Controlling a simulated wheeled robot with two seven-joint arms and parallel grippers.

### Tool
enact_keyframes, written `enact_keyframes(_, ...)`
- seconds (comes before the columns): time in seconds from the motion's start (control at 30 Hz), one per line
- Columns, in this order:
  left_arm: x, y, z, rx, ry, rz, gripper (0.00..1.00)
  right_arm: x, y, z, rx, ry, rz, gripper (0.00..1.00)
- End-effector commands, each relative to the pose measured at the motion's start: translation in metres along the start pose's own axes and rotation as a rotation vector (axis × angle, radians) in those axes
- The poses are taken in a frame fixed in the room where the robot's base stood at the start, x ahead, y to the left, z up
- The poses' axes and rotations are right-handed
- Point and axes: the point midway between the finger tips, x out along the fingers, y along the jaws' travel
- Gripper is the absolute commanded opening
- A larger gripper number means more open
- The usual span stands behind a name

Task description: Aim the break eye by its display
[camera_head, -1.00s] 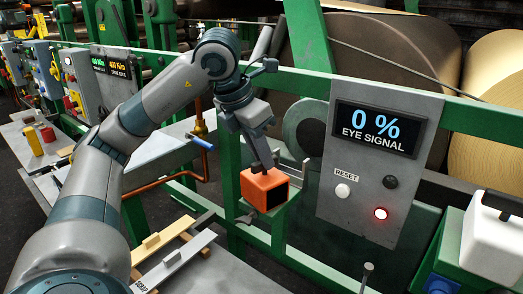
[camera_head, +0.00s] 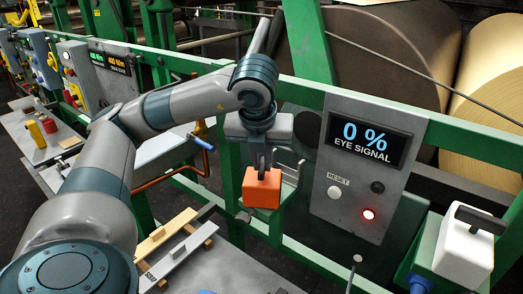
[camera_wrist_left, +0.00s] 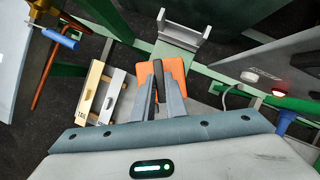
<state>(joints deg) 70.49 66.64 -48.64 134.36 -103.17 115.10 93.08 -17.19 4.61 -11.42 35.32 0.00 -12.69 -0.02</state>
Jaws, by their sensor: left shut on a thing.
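The break eye is an orange box (camera_head: 262,190) in the head view, in front of the green rail. My left gripper (camera_head: 262,172) is shut on its top from above. In the left wrist view, the orange box (camera_wrist_left: 177,72) sits between the gripper's fingers (camera_wrist_left: 163,85), with a dark part between them. A grey bracket (camera_wrist_left: 180,36) shows just beyond the box in that view. My right gripper is not in view.
A white reset button (camera_head: 334,192) is on the panel. A white block with a black handle (camera_head: 466,246) stands at the right. Wooden and grey bars (camera_head: 178,246) lie at the lower middle. Green rails and large rolls (camera_head: 490,130) stand behind.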

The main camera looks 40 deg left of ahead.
Motion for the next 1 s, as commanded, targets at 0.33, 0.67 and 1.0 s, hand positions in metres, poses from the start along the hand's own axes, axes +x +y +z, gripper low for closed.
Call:
enact_keyframes(0.33, -0.008, -0.002, 0.004, -0.254, 0.0, 0.108, 0.0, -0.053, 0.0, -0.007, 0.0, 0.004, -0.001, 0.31)
enact_keyframes(0.67, -0.006, -0.005, 0.005, -0.544, -0.001, 0.227, 0.0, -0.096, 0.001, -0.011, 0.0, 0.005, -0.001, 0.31)
enact_keyframes(1.0, -0.003, -0.006, 0.005, -0.817, -0.001, 0.339, 0.0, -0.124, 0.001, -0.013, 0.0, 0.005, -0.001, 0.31)
